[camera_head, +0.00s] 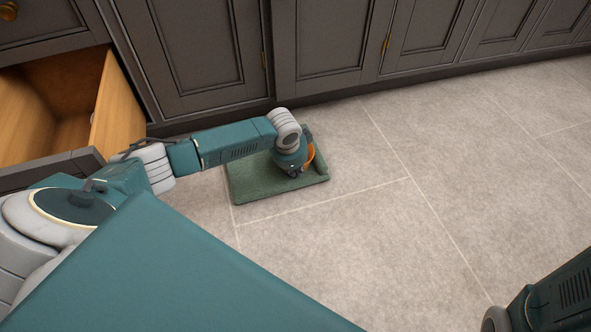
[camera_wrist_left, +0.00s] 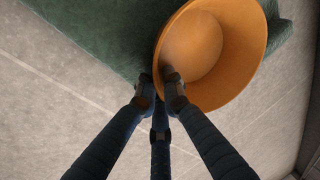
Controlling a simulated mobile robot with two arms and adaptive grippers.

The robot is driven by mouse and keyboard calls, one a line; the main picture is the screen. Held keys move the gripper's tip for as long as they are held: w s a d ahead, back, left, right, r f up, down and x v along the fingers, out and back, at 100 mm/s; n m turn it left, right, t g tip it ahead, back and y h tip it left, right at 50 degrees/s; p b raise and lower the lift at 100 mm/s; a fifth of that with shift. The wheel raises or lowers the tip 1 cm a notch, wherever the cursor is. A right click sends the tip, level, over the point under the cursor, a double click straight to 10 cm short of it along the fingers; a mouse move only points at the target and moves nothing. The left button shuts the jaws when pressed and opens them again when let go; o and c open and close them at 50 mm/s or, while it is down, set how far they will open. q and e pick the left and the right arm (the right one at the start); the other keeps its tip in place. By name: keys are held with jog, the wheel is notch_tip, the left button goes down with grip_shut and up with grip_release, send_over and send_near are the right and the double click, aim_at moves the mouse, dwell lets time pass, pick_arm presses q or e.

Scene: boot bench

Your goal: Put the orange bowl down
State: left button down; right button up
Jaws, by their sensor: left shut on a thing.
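The orange bowl (camera_head: 311,157) shows as a small sliver beside my left wrist in the head view, over the right part of the green mat (camera_head: 255,187). In the left wrist view the bowl (camera_wrist_left: 230,85) appears tilted, with its inside toward the camera. My left gripper (camera_wrist_left: 163,88) is shut on the bowl's rim, with a finger inside the bowl. In the head view my wrist hides most of the bowl and the fingers. I cannot tell whether the bowl touches the mat. My right gripper is out of view.
Grey cabinets (camera_head: 330,50) line the back of the tiled floor (camera_head: 430,210). An open wooden drawer (camera_head: 112,105) juts out at the left, close to my left arm. The floor right of the mat is clear.

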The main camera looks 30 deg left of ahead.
pick_arm(q)
jog(key=c, duration=1.9)
grip_release()
jog(key=shift+f, duration=0.1)
